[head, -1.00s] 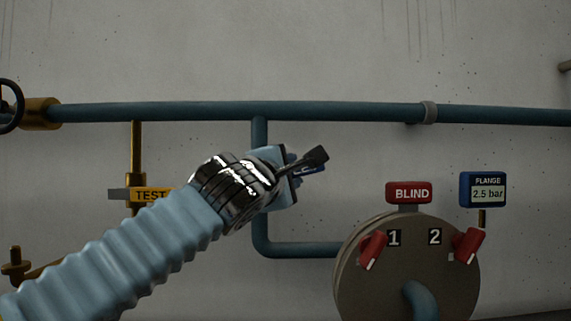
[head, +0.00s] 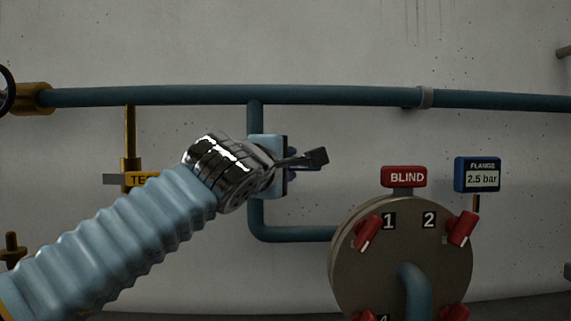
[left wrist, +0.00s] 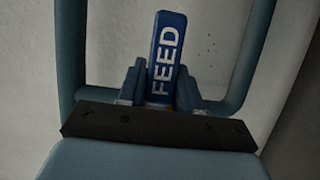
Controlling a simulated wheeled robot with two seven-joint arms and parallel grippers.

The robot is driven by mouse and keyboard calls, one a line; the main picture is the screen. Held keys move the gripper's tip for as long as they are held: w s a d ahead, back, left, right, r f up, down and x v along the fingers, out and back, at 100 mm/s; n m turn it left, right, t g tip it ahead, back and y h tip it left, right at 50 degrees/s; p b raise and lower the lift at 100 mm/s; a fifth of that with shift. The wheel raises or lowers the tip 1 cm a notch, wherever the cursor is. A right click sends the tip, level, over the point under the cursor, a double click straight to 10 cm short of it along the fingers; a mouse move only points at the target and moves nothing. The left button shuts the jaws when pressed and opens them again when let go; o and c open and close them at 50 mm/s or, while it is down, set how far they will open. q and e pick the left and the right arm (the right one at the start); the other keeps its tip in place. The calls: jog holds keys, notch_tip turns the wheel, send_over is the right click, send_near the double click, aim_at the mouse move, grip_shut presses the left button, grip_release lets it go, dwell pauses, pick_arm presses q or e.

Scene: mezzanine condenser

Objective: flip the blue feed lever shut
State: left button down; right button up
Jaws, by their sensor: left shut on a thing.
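The blue feed lever (left wrist: 166,52), with white FEED lettering, stands upright in the left wrist view between the two blue fingers of my left gripper (left wrist: 160,88). The fingers press on its sides near its lower part. In the head view my left gripper (head: 293,167) reaches in from the left and is shut on the lever (head: 309,168), which points right, roughly level. The gripper body and a dark stalk-mounted part of mine hide much of the lever and its mount there. My right gripper is in neither view.
A blue pipe (head: 340,95) runs along the wall above, with a branch (head: 290,234) bending below my gripper. A round flange (head: 385,270) with red clamps is at lower right, under a BLIND sign (head: 404,177) and a 2.5 bar gauge (head: 477,174). A TEST tag (head: 140,180) is partly behind my arm.

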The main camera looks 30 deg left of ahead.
pick_arm(q)
jog(key=c, duration=0.8)
grip_release()
jog(key=shift+d+f, duration=0.1)
jog(key=shift+f, duration=0.1)
jog(key=shift+c, duration=0.2)
jog(key=shift+r, duration=0.1)
jog(key=s+d, duration=0.2)
jog(key=s, duration=1.1)
jog(key=shift+s+b, duration=0.3)
jog(key=shift+b, duration=0.15)
